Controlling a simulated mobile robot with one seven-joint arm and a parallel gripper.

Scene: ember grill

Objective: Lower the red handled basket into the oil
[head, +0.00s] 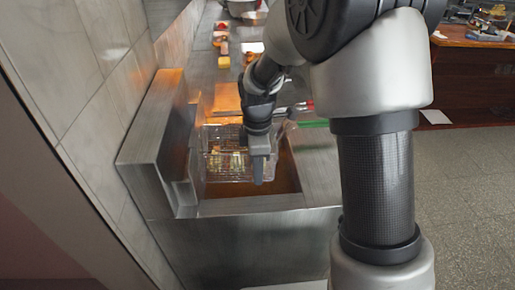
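A metal fryer (250,206) stands against the tiled wall, with brown-orange oil (288,172) in its well. A wire basket (213,166) with pale yellowish pieces in it is at the well, partly hidden by my gripper. My gripper (258,182) points down over the well, in front of the basket's right part. Its fingers appear edge-on, so their opening and any hold are unclear.
A tall metal backsplash (150,140) rises left of the well. An orange-brown panel (227,97) lies behind it. Food pieces (222,45) and bowls (252,17) are farther back on the counter. A wooden table (475,70) stands at right; the floor between is open.

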